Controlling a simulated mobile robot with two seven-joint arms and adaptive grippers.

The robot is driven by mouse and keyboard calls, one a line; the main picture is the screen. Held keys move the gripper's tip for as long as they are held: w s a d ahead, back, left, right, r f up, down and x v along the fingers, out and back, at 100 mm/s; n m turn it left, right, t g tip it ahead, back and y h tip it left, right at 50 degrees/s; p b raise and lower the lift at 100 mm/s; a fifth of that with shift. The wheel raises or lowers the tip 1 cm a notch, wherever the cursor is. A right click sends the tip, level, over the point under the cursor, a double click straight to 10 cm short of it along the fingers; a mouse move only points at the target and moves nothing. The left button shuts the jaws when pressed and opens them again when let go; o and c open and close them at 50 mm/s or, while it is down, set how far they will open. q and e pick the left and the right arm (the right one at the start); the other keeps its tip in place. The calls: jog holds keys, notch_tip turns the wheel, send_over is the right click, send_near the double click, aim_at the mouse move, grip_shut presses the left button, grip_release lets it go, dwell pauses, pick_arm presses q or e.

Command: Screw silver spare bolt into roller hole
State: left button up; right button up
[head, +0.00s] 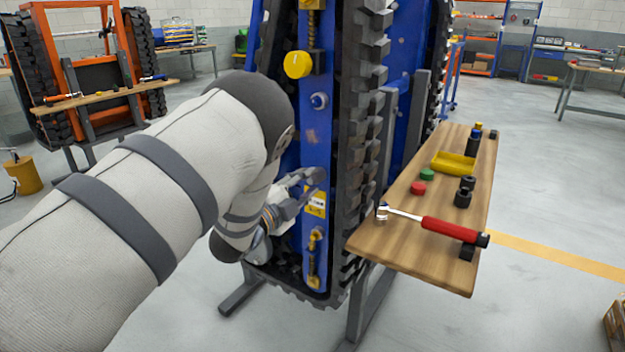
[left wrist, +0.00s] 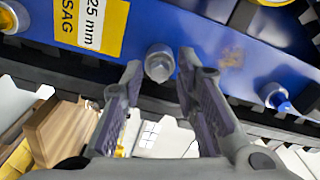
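The tracked carrier's blue frame (head: 313,150) stands upright in front of me. A silver hex bolt (left wrist: 159,63) sits in this frame beside the yellow label (left wrist: 92,24) in the left wrist view. My left gripper (head: 303,182) is close to the frame, near the label. In the left wrist view its two fingers are apart and empty, with the bolt head just beyond and between the tips. I cannot tell whether they touch it. A blue-ringed bolt (head: 319,100) sits higher in the frame. No empty roller hole can be made out. My right gripper is not in view.
A wooden shelf (head: 405,240) at the right holds a red-handled wrench (head: 450,229), a yellow tray (head: 454,162), red and green caps and black sockets. A yellow knob (head: 297,64) sticks out above. Black track (head: 360,150) runs beside the frame. An orange carrier (head: 85,75) stands behind left.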

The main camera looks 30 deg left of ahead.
pick_arm(q)
jog(key=n, duration=0.5)
jog(key=shift+a, duration=0.15)
jog(key=shift+n, duration=1.1)
jog(key=n, duration=0.6)
jog(key=shift+n, duration=0.3)
jog(key=n, duration=0.5)
jog(key=shift+n, duration=0.4)
jog(key=n, duration=0.5)
jog(key=shift+n, duration=0.9)
